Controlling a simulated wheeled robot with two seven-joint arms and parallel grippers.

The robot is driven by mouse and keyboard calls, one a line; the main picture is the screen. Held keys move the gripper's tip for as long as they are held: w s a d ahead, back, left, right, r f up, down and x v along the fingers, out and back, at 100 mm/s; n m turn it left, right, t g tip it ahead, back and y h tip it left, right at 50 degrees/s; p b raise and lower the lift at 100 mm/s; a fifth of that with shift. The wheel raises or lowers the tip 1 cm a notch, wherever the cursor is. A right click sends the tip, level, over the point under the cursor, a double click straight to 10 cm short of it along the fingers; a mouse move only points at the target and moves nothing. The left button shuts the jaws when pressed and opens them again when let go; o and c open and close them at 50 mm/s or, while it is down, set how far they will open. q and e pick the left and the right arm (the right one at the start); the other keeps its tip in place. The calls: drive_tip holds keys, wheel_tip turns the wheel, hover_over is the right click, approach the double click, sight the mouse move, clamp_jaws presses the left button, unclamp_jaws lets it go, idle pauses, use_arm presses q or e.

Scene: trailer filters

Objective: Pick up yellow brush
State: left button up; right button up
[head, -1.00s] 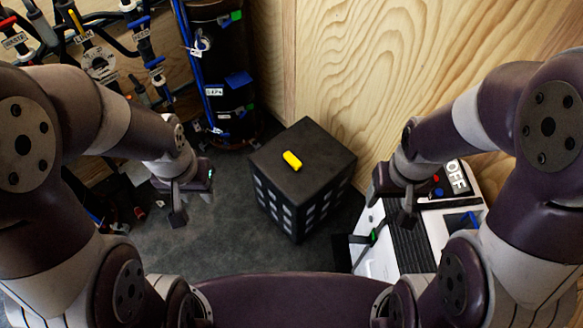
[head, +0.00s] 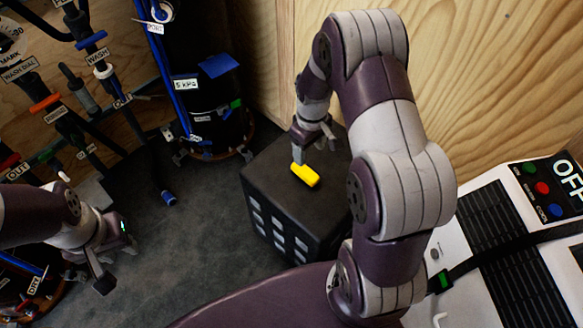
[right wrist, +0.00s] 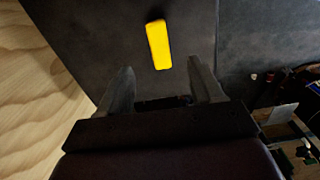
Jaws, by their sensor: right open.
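The yellow brush (head: 305,175) lies on top of the black box (head: 272,180). It looks like a small plain yellow block. My right gripper (head: 314,154) is just above the box top, at the far side of the brush. In the right wrist view the brush (right wrist: 158,45) lies ahead of the open fingers of my right gripper (right wrist: 165,85), roughly between their lines, with nothing between the fingers. My left gripper (head: 116,266) hangs over the floor at the lower left, away from the box; its fingers are too small and angled to read.
A wooden wall (head: 480,70) stands behind the box. A white machine with an OFF label (head: 567,175) is at the right. A dark cylinder with blue hoses (head: 205,95) and labelled pipes (head: 60,110) are at the left. Grey floor (head: 190,235) is open left of the box.

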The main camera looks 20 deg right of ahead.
sight(307, 172)
wheel_tip(307, 172, down, 7)
drive_tip(key=shift+r+b, duration=0.1)
drive_tip(key=shift+b, duration=1)
drive_tip(key=f+b, duration=0.2)
drive_tip(key=f, duration=0.3)
drive_tip(key=shift+w+f+b, duration=0.25)
drive_tip(key=shift+w+b, duration=0.05)
drive_tip(key=shift+b, duration=0.1)
drive_tip(key=shift+r, duration=0.1)
drive_tip(key=shift+c, duration=0.3)
drive_tip(key=c, duration=1)
